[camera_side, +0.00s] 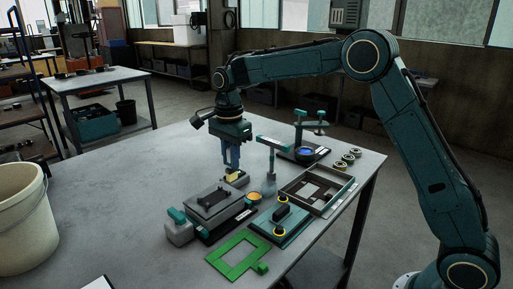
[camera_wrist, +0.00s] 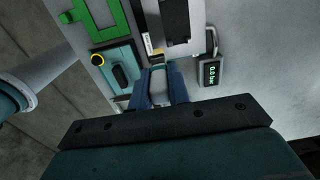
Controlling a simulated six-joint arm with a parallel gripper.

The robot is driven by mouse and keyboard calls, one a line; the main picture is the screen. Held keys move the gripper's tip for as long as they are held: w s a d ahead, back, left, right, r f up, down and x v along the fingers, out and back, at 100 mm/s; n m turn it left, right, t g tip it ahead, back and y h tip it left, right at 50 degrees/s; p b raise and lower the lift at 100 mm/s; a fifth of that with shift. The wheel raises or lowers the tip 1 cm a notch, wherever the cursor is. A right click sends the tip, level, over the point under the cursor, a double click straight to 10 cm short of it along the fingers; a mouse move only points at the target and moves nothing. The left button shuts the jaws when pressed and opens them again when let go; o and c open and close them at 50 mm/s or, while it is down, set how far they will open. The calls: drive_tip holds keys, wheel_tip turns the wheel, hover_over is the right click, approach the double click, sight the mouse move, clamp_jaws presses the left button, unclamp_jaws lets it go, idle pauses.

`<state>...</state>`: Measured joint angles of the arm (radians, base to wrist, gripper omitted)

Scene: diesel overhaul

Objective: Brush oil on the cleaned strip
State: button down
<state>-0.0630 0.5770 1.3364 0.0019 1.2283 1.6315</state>
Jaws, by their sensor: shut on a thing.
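My gripper (camera_side: 232,164) points down over the middle of the table, behind the dark fixture. Its blue fingers are shut on a small pale piece (camera_wrist: 159,86), seen between them in the wrist view. It looks like the brush, but the fingers hide most of it. A yellowish bit (camera_side: 235,175) shows just under the fingertips in the side view. The dark fixture (camera_side: 212,203) has a flat dark top and a teal knob at its left. I cannot tell which surface is the cleaned strip. A small cup with amber contents (camera_side: 254,196) stands right of the fixture.
A green frame (camera_side: 238,257) lies at the front. A teal plate with a black handle (camera_side: 283,222) and a grey compartment tray (camera_side: 318,188) are to the right. A gauge reading 0.0 bar (camera_wrist: 209,73) shows in the wrist view. A bucket (camera_side: 22,220) stands at far left.

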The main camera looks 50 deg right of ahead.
idle(0.4)
drive_tip(key=d+f, duration=0.3)
drive_tip(key=d, duration=0.5)
drive_tip(key=shift+d+f, duration=0.15)
drive_tip(key=shift+d, duration=0.25)
drive_tip(key=shift+f, duration=0.15)
hover_over(254, 196)
drive_tip(key=shift+f, duration=2.85)
drive_tip(key=shift+f, duration=0.7)
idle(0.4)
drive_tip(key=shift+r, duration=0.2)
wheel_tip(254, 196, up, 7)
idle(1.0)
